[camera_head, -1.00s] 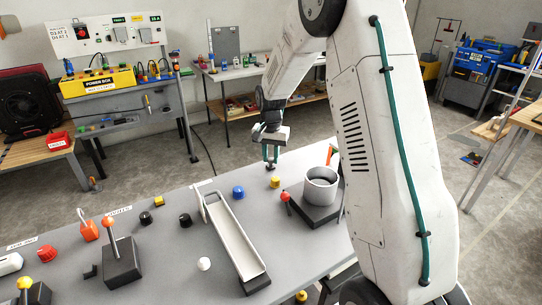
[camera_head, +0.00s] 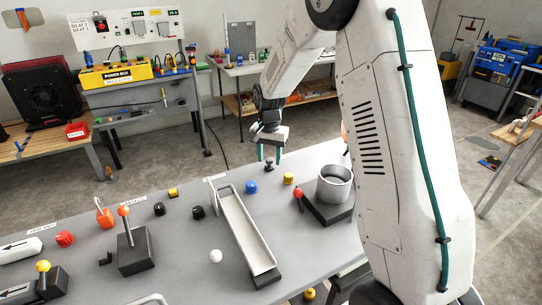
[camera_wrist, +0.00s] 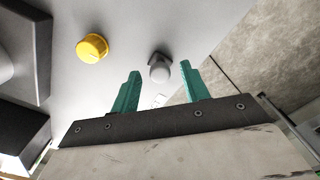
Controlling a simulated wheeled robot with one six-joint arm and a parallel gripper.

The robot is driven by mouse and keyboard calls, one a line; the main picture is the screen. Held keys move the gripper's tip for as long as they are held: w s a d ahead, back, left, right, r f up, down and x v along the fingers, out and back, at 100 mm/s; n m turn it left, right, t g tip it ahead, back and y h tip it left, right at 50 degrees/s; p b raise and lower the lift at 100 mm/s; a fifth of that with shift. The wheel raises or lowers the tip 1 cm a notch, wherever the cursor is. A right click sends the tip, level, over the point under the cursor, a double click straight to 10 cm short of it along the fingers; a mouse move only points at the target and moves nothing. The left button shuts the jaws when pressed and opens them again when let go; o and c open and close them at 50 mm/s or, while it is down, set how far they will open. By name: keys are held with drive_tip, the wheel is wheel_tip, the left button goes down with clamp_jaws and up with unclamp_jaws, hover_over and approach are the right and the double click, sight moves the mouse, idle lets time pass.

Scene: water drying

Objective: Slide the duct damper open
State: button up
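A short grey cylinder like a duct (camera_head: 335,184) stands on a dark base plate (camera_head: 326,213) at the right of the table, partly behind my arm. A red ball-topped lever (camera_head: 298,193) is beside its left side. I cannot tell for certain which part is the damper. My gripper (camera_head: 269,154) is open and empty, pointing down at the table's far edge. A small dark knob (camera_head: 268,172) stands just below its fingers. In the wrist view a grey round knob (camera_wrist: 159,70) shows ahead of and between the two teal fingertips (camera_wrist: 160,72), apart from both.
A pale open channel (camera_head: 245,232) lies mid-table. Blue (camera_head: 251,187) and yellow (camera_head: 288,178) knobs stand near the gripper; the yellow one also shows in the wrist view (camera_wrist: 92,48). An orange-topped lever (camera_head: 124,211) and several knobs are at the left.

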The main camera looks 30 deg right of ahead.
sight(270, 160)
wheel_tip(270, 160, up, 8)
drive_tip(key=shift+f, duration=0.1)
idle(0.5)
idle(0.4)
drive_tip(key=shift+s+f+n, duration=0.1)
drive_tip(key=shift+s+n, duration=0.2)
drive_tip(key=s+a+r+n, duration=0.2)
drive_tip(key=s+r, duration=0.2)
drive_tip(key=s, duration=0.8)
drive_tip(key=s+a+r+n+t, duration=0.1)
drive_tip(key=s+a+r+n, duration=0.2)
drive_tip(key=s, duration=1)
drive_tip(key=s+a+r+n, duration=0.2)
drive_tip(key=s+r, duration=0.3)
drive_tip(key=s, duration=0.7)
drive_tip(key=shift+s+a+n, duration=0.2)
drive_tip(key=shift+s+n, duration=0.2)
drive_tip(key=shift+n, duration=0.3)
